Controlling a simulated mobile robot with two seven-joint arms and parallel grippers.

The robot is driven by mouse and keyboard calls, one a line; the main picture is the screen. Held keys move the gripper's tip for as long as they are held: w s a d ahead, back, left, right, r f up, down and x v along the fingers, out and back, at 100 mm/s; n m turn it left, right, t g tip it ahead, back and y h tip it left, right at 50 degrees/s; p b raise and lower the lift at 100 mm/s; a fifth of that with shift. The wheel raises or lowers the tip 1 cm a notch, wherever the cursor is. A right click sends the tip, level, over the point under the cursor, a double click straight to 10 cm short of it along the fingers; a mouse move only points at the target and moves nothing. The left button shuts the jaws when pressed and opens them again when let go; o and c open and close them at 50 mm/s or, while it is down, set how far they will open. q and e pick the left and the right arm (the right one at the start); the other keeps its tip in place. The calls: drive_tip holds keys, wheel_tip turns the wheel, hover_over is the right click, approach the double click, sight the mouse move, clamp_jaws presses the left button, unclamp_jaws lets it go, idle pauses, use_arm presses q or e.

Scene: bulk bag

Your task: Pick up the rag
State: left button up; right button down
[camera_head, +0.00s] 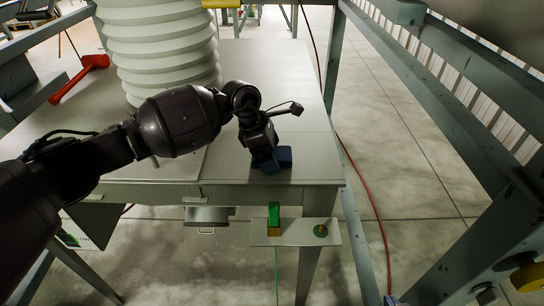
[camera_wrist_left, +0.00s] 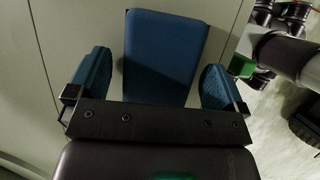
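The rag is a folded dark blue block (camera_wrist_left: 165,55) on the grey tabletop, in the middle of the left wrist view. In the head view the rag (camera_head: 286,156) lies near the table's front right corner, partly hidden by my left gripper (camera_head: 264,160). My left gripper (camera_wrist_left: 155,85) is open; its two blue-padded fingers stand left and right of the rag, with visible gaps. Whether the fingertips reach the table is unclear.
A large white ribbed bellows (camera_head: 160,50) stands on the table (camera_head: 285,75) behind my left arm. A red tool (camera_head: 80,78) lies at left. A small side shelf (camera_head: 296,232) holds a green block (camera_head: 274,214) and a round green piece (camera_head: 321,230). Grey metal framing runs along the right.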

use_arm(q)
drive_tip(key=c, duration=0.9)
drive_tip(key=shift+o, duration=0.2)
